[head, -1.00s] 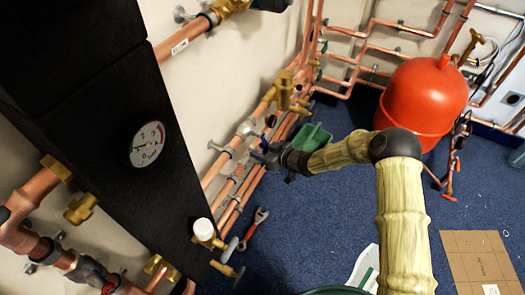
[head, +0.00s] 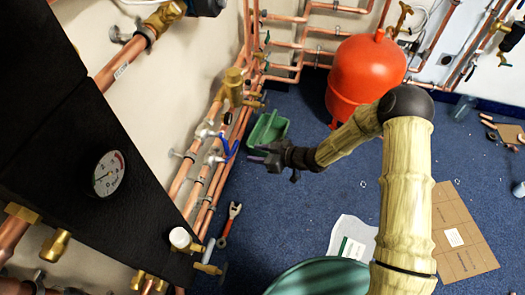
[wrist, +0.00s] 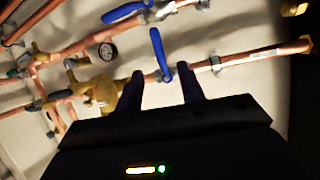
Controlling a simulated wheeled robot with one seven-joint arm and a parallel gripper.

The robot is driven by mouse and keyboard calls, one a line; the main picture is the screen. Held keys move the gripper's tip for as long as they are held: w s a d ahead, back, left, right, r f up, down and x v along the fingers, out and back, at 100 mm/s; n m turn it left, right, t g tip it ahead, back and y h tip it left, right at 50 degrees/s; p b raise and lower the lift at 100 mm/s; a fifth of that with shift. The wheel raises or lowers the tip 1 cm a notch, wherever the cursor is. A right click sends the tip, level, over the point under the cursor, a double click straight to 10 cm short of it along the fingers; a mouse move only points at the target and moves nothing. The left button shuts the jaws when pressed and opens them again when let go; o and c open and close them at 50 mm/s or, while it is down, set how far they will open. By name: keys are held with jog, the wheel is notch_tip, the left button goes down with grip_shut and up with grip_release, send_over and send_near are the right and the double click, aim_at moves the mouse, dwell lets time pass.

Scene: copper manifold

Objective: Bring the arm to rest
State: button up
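My arm reaches across the head view from the lower right, with a bent elbow and wood-patterned links. My gripper (head: 252,153) is in front of the copper pipes, a little to the right of a blue valve lever (head: 228,147). In the wrist view my gripper (wrist: 160,74) has its two dark fingers apart with no object held between them. A blue lever (wrist: 160,52) on a copper pipe shows beyond the fingertips and between them. The fingers look clear of it, though the depth is hard to judge.
Copper pipes (head: 197,163) line the wall. A black panel with a gauge (head: 108,174) stands at left. A red tank (head: 364,72), a green tray (head: 268,128), a wrench (head: 231,217) and cardboard (head: 460,245) are on the blue carpet. A green round rim (head: 300,274) is at the bottom.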

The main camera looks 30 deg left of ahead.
jog(key=shift+v, duration=0.8)
jog(key=w+d+r+m+t+h, duration=0.2)
jog(key=d+r+m+h, duration=0.1)
jog(key=d, duration=0.5)
jog(key=w+d+r+m+t+h, duration=0.2)
jog(key=w+d+r+h, duration=0.1)
jog(key=d, duration=0.5)
jog(key=w+d+r+m+t+h, duration=0.1)
jog(key=w+d+r+m+h, duration=0.2)
jog(key=d, duration=0.5)
jog(key=s+d+r+m+g+h, duration=0.1)
jog(key=s+d+r+m+h, duration=0.1)
jog(key=s+d+r+m, duration=0.45)
jog(key=s+d+r+m+g+h, duration=0.1)
jog(key=s+d+r+m+h, duration=0.15)
jog(key=s+d, duration=0.7)
jog(key=w+p+v, duration=0.3)
jog(key=p+v, duration=1.2)
jog(key=p, duration=0.1)
jog(key=w+r+p+v, duration=0.1)
jog(key=w+p+v, duration=0.3)
jog(key=p+v, duration=1.1)
notch_tip(320, 180, up, 2)
jog(key=shift+s+r+m+p, duration=0.1)
jog(key=shift+s+m+p, duration=0.25)
jog(key=shift+s+m, duration=0.05)
